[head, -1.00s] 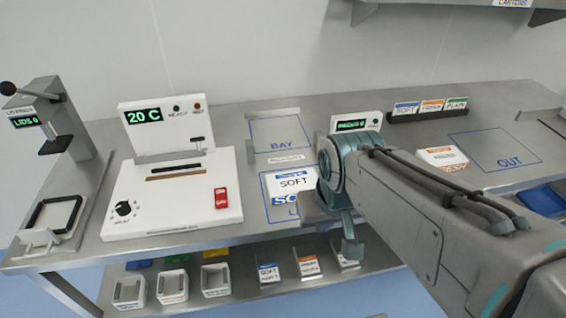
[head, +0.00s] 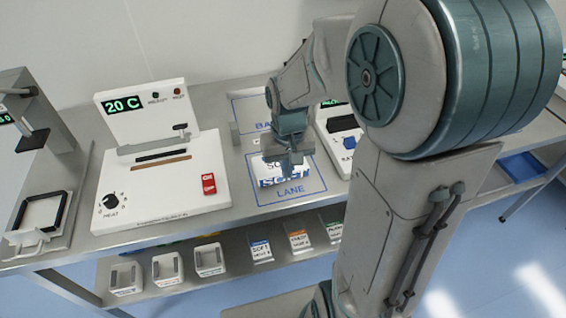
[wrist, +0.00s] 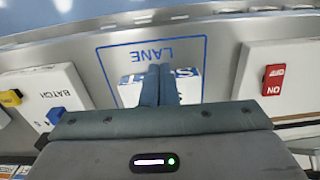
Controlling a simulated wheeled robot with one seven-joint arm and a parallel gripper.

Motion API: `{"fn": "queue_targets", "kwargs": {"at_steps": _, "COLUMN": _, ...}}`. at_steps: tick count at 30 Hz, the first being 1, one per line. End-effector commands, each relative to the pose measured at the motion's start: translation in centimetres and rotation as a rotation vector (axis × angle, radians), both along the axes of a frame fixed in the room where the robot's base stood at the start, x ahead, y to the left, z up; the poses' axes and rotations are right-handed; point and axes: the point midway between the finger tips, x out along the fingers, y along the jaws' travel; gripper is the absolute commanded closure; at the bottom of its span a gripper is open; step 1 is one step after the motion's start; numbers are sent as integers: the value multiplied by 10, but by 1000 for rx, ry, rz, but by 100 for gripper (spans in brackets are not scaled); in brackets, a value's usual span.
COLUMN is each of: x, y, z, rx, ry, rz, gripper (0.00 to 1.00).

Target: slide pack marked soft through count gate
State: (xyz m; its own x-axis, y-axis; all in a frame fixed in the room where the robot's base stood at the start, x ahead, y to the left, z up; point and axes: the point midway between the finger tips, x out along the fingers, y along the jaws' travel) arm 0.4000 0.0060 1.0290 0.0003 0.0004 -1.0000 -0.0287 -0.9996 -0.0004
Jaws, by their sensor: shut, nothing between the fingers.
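The pack marked SOFT (head: 297,181), white with blue print, lies in the blue LANE outline on the bench. It also shows in the wrist view (wrist: 188,88), partly behind the fingers. My gripper (head: 288,174) is over the pack with its fingers pointing down. In the wrist view its two fingers (wrist: 159,72) are together with nothing between them. I cannot tell whether the fingertips touch the pack. The white unit with a green display (head: 339,128), which seems to be the count gate, stands just right of the lane, partly hidden by my arm. Its BATCH side shows in the wrist view (wrist: 45,92).
A white heat sealer (head: 155,175) with a red switch stands left of the lane. The BAY outline (head: 250,108) lies behind the lane. A lower shelf holds several small bins and packs. My arm hides much of the bench's right side.

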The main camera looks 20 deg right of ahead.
Motion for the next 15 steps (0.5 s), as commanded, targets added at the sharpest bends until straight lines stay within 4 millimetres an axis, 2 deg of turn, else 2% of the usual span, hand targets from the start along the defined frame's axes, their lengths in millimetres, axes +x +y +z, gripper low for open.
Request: {"fn": "queue_targets", "kwargs": {"at_steps": 15, "x": -2, "y": 0, "z": -93, "rx": 0, "ry": 6, "rz": 2, "gripper": 100}}
